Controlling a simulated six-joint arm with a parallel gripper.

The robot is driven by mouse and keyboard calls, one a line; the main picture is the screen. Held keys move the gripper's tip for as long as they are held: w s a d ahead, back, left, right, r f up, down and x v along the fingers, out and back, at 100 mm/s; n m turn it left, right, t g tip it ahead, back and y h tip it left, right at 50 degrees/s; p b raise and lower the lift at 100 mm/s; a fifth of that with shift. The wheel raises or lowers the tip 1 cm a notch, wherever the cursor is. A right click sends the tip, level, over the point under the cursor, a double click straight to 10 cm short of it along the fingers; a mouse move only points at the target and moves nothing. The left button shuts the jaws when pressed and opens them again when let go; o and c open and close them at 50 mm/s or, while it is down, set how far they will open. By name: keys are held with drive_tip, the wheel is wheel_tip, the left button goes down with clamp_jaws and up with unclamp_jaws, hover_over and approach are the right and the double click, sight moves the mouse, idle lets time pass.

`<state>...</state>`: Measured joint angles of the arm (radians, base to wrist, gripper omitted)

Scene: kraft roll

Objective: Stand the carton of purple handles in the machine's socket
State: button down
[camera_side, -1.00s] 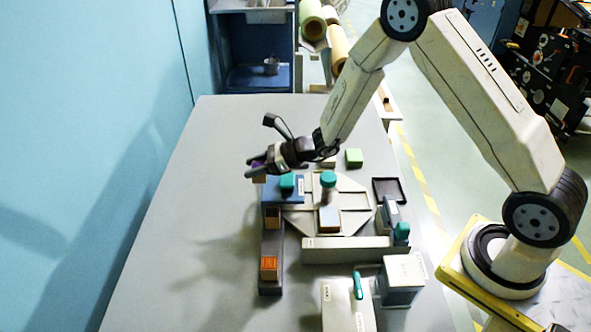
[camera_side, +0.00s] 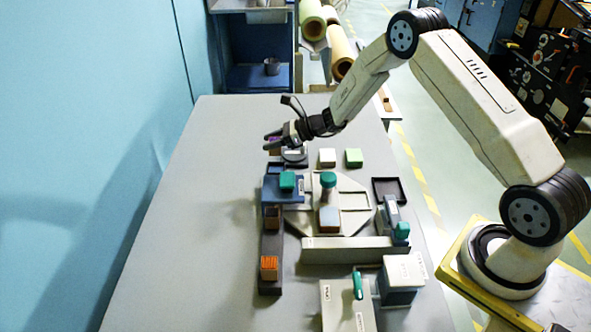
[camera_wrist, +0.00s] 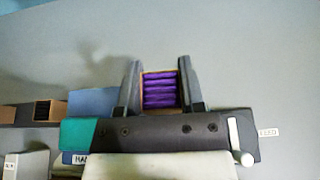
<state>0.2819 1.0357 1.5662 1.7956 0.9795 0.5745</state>
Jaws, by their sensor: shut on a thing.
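My gripper (camera_side: 273,141) is shut on the carton of purple handles (camera_wrist: 160,90), with one finger on each side of it. In the wrist view the purple rows face the camera inside a tan rim; in the side view only a bit of the carton shows between the fingers. It is above the table, behind the blue machine block (camera_side: 270,190) with a teal knob (camera_side: 287,181). A dark rail (camera_side: 270,245) runs forward from that block. I cannot tell for certain which opening is the socket.
A carton of orange sticks (camera_side: 269,268) and a brown box (camera_side: 272,217) stand on the rail. An octagonal plate (camera_side: 300,222) carries a teal-capped bottle (camera_side: 328,186) and a box. White (camera_side: 327,157) and green (camera_side: 353,157) blocks stand behind. The table's left side is clear.

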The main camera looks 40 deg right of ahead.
drive_tip(key=shift+f, duration=0.1)
drive_tip(key=shift+f, duration=2.45)
drive_tip(key=shift+f, duration=0.85)
idle(1.1)
drive_tip(key=shift+c, duration=0.7)
unclamp_jaws()
drive_tip(key=shift+d, duration=0.1)
drive_tip(key=v, duration=0.7)
drive_tip(key=shift+s+d, duration=0.2)
drive_tip(key=shift+s, duration=0.1)
drive_tip(key=shift+r, duration=0.15)
